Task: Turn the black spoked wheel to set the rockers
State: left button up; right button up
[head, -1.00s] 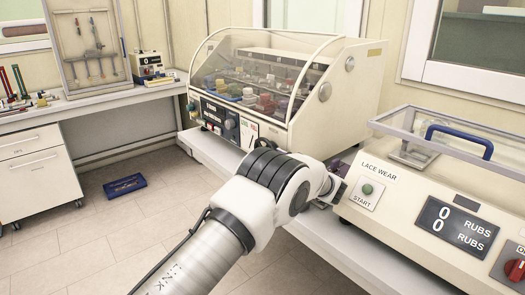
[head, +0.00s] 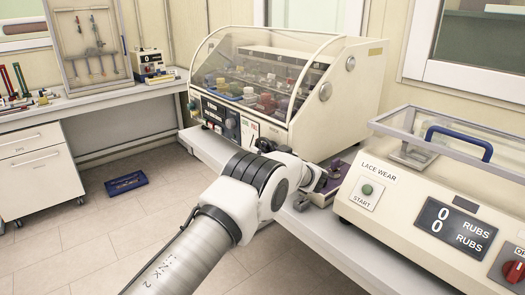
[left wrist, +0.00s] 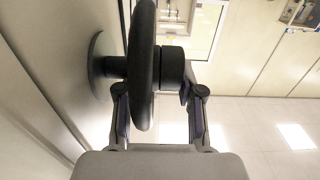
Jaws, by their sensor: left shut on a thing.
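The black wheel (left wrist: 143,65) fills the middle of the left wrist view, seen edge-on, so its spokes do not show. Its shaft and round base (left wrist: 98,68) join a pale panel on the left. A short black knob (left wrist: 172,68) sticks out on its right side. My left gripper (left wrist: 158,95) is shut on the wheel, one finger on each side, by the rim and knob. In the head view my left gripper (head: 322,183) is between the two machines, and I cannot make out the wheel there. The rockers cannot be identified. My right gripper is not in view.
The lace wear machine (head: 400,205) stands close on the right, with a purple item (head: 346,170) behind the gripper. A cream machine with a clear hood (head: 335,105) stands behind my arm. A blue tray (head: 125,183) lies on the open floor at left.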

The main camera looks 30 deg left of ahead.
pick_arm(q)
jog(key=shift+a, duration=0.1)
jog(key=shift+r+g+h+p, duration=0.1)
jog(key=shift+g+h+p, duration=0.35)
jog(key=shift+p, duration=0.5)
jog(key=g+h+p, duration=0.1)
jog(key=h+p, duration=0.1)
jog(key=p, duration=0.2)
jog(key=g+h+p, duration=0.1)
jog(key=h+p, duration=0.2)
jog(key=p, duration=0.1)
jog(key=shift+a, duration=0.4)
jog(key=shift+a+f+g+h+p, duration=0.1)
jog(key=shift+f+g+h+p, duration=0.2)
jog(key=shift+h+p, duration=0.55)
jog(key=shift+f+g+h+p, duration=0.25)
jog(key=shift+f+h+p, duration=0.05)
jog(key=shift+h, duration=0.4)
jog(key=shift+f, duration=0.15)
jog(key=o, duration=1)
jog(key=shift+a, duration=0.15)
jog(key=shift+r, duration=0.25)
